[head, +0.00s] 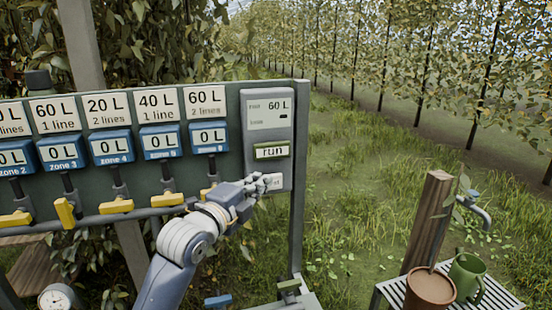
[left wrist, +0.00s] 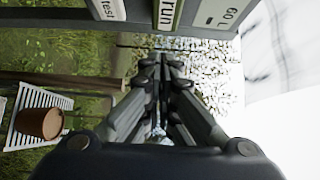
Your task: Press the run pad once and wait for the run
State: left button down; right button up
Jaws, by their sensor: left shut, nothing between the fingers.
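The run pad (head: 271,152) is a pale label reading "run" with a green edge, on the grey control box (head: 284,170) at the panel's right end. It also shows at the top of the left wrist view (left wrist: 167,14). Above it a display (head: 268,112) reads 60 L. Below it is a pale pad (head: 274,181), partly hidden by my fingers; it reads "test" in the left wrist view (left wrist: 109,9). My left gripper (head: 262,184) is shut and empty, in front of the lower pad, below the run pad. Contact cannot be told. My right gripper is not in view.
Left of the box, the panel carries blue zone displays (head: 160,141) reading 0 L and yellow valve handles (head: 167,200). A slatted stand (head: 396,292) with a brown pot (head: 431,288) and green jug (head: 467,274) is at lower right. Grass lies between.

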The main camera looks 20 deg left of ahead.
pick_arm(q)
jog(key=shift+w+r, duration=0.1)
jog(key=shift+r, duration=0.15)
jog(key=p, duration=0.5)
send_near(284, 151)
jog(key=w+d, duration=0.2)
jog(key=w, duration=0.1)
jog(key=shift+w+a+f+p, duration=0.1)
jog(key=shift+w+a+p, duration=0.2)
jog(key=shift+w+a, duration=0.35)
